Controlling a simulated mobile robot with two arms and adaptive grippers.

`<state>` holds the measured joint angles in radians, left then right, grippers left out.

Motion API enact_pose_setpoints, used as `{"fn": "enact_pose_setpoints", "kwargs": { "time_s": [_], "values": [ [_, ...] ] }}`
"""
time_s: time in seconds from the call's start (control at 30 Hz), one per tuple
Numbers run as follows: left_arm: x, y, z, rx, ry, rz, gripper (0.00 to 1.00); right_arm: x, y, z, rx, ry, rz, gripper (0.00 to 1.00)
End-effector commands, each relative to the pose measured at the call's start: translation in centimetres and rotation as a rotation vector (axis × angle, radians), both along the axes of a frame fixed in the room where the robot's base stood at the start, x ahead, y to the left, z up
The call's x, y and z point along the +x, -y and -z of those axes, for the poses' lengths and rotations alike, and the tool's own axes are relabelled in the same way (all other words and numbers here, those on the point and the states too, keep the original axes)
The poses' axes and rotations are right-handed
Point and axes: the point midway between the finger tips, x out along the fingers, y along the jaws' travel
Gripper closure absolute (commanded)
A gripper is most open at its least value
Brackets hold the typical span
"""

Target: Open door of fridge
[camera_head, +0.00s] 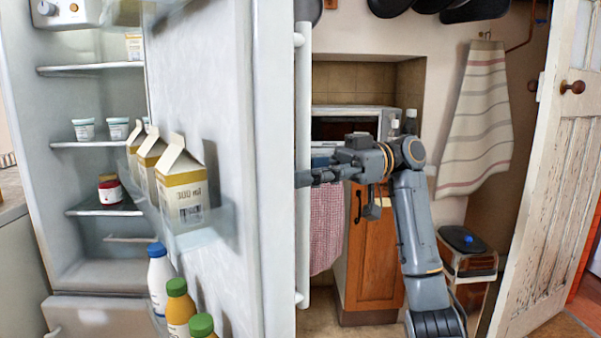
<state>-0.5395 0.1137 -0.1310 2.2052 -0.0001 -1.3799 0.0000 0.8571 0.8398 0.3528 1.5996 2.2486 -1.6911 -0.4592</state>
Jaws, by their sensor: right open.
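The white fridge (100,235) stands open on the left, with its lit shelves in plain view. Its door (272,130) is swung wide, with the inner side and loaded door shelves facing me. The long vertical handle (301,80) runs along the door's right edge. My right gripper (311,178) comes in from the right, its fingertips at the handle around mid-height. It is open; whether it touches the handle I cannot tell. My left gripper is not in view.
Cartons (182,185) and capped bottles (178,305) stand in the door shelves. Behind my right arm are a wooden cabinet (375,250), a microwave (345,125) and a pedal bin (466,250). A white room door (555,180) stands ajar at the right.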

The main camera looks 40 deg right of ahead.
Motion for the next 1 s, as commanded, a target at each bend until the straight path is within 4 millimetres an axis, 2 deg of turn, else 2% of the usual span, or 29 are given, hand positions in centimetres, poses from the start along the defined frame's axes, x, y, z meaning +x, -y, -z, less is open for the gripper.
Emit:
{"fn": "enact_pose_setpoints", "kwargs": {
  "time_s": [0.13, 0.27, 0.5, 0.7, 0.83, 1.0],
  "values": [
    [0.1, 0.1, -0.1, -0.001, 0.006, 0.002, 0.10, 0.0, 0.4, -0.1, 0.001, 0.000, 0.002, 0.58],
    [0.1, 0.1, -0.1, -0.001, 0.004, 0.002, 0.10, -0.4, 2.0, -0.1, 0.002, -0.001, 0.004, 0.58],
    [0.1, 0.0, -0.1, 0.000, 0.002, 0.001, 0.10, -1.5, 7.0, -0.1, 0.003, 0.000, 0.004, 0.58],
    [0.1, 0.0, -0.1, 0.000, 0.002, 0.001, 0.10, -2.3, 10.4, -0.1, 0.002, 0.000, 0.003, 0.58],
    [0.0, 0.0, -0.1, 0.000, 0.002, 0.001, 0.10, -2.5, 11.5, 0.0, 0.000, -0.001, 0.002, 0.58],
    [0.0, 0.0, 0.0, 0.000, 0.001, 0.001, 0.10, -2.7, 11.8, 0.0, 0.000, 0.000, 0.001, 0.58]
  ]
}}
